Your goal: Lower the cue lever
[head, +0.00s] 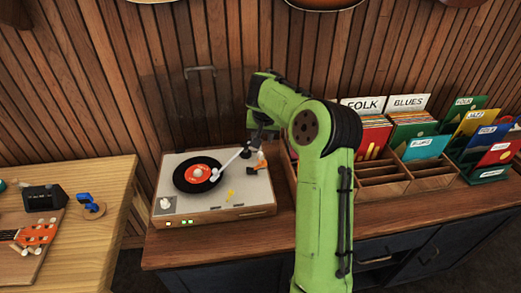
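The turntable (235,208) stands on the wooden counter in the head view, with a black record (183,180) with a red label on its platter. The white tonearm (231,161) reaches over the record, its head end near the label. A small orange part (262,160) sits at the right rear of the deck by the tonearm base; it may be the cue lever, but it is too small to be sure.
Wooden record bins (385,172) with folk and blues dividers stand right of the turntable, behind my arm. A light wooden bench (105,180) with a ukulele and small tools is at the left. A slatted wall (150,100) closes the back.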

